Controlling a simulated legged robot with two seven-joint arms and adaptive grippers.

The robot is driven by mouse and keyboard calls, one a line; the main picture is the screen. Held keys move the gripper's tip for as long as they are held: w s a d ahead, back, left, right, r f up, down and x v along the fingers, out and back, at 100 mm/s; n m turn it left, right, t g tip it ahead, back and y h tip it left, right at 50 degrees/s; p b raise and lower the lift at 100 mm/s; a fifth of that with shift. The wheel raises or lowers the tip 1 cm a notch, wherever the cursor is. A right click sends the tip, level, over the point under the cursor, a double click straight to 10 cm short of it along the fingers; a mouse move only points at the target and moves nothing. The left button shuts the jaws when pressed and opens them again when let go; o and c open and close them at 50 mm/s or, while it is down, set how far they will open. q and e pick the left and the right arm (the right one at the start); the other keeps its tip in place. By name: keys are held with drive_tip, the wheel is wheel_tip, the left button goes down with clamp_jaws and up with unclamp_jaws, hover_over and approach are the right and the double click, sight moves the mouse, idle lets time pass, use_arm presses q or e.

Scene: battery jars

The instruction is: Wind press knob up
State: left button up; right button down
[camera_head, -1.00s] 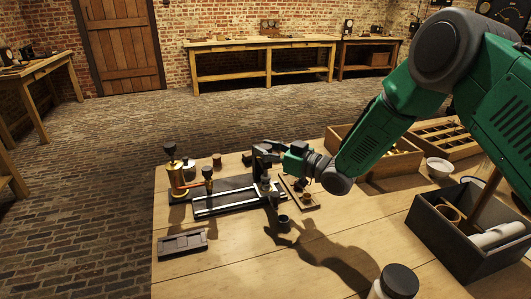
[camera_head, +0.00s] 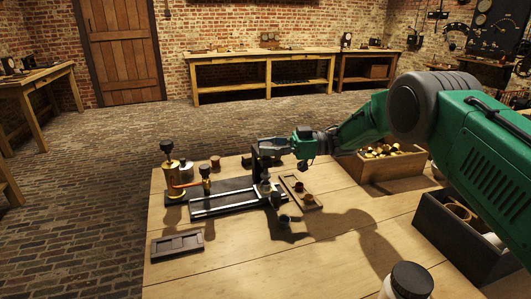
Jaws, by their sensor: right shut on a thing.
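The press (camera_head: 254,163) is a dark upright frame at the right end of a black base with pale rails, on the wooden workbench. My right gripper (camera_head: 263,147) is at the top of the press, shut on its knob. The fingers cover the knob, so its shape and height are hard to tell. Small grey cylindrical parts (camera_head: 265,187) show below the gripper, in the press area. My left gripper is not in view.
A brass device with a black knob (camera_head: 168,166) stands at the bench's left. A dark slotted tray (camera_head: 178,244) lies in front. A small wooden tray (camera_head: 301,193) sits right of the press. A crate of brass pieces (camera_head: 385,168), a dark box (camera_head: 458,245) and a black-lidded jar (camera_head: 408,281) stand farther right.

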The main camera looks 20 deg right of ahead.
idle(0.6)
drive_tip(key=c, duration=1.1)
unclamp_jaws()
drive_tip(key=shift+c, duration=0.2)
drive_tip(key=shift+w+f, duration=0.1)
drive_tip(key=shift+w, duration=0.05)
drive_tip(key=shift+d+g, duration=0.1)
drive_tip(key=shift+g, duration=0.2)
drive_tip(key=s+d, duration=0.1)
drive_tip(key=d, duration=1.1)
drive_tip(key=shift+s, duration=0.35)
drive_tip(key=shift+f, duration=0.1)
